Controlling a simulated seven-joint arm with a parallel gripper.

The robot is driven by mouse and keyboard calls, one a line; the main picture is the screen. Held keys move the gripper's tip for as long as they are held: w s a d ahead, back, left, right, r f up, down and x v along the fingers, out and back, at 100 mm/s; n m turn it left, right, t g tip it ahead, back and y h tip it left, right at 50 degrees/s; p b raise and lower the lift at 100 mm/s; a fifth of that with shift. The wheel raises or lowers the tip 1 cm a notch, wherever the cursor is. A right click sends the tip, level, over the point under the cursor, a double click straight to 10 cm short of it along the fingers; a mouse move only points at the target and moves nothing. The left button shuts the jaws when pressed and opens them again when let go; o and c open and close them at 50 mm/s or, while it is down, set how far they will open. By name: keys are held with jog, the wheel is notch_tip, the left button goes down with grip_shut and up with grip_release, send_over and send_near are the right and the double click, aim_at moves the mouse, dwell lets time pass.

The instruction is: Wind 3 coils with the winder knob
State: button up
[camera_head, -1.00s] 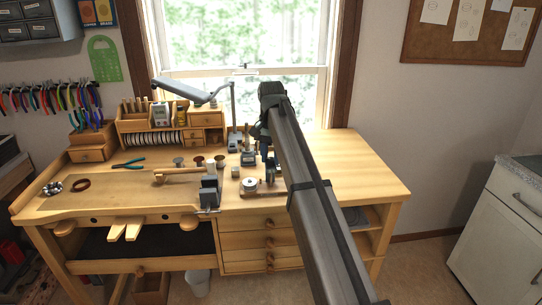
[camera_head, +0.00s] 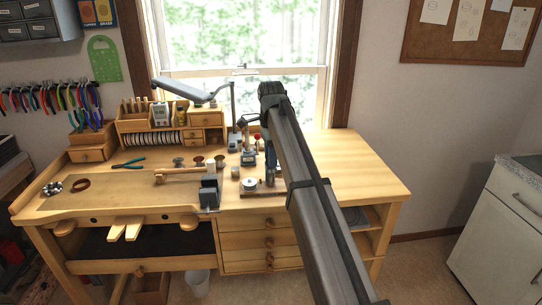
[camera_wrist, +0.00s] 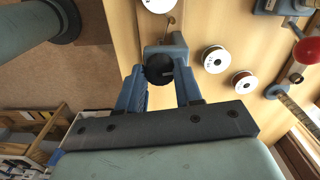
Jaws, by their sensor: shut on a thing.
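In the wrist view my gripper (camera_wrist: 159,82) has its two blue fingers on either side of a round black knob (camera_wrist: 158,68), shut on it. Behind the knob is the blue winder body (camera_wrist: 168,48), with a small brass hook-like piece above it. In the head view the blue parts of the winder and gripper (camera_head: 270,168) show only in a narrow strip left of my arm. The arm hides most of them, and I cannot separate them clearly there.
A white spool (camera_head: 249,183) sits on a wooden base left of the winder. More spools (camera_wrist: 215,60) and a red ball-topped lever (camera_wrist: 306,52) stand nearby. A dark vise (camera_head: 208,191) is at the bench front. The bench's right side (camera_head: 360,170) is clear.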

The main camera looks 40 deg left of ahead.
jog(key=m, duration=0.4)
jog(key=shift+m, duration=0.3)
jog(key=m, duration=0.3)
jog(key=shift+m, duration=0.4)
jog(key=m, duration=0.3)
jog(key=shift+m, duration=2.1)
jog(key=o, duration=1)
jog(key=shift+o, duration=0.2)
notch_tip(320, 180, up, 14)
jog(key=shift+f, duration=0.15)
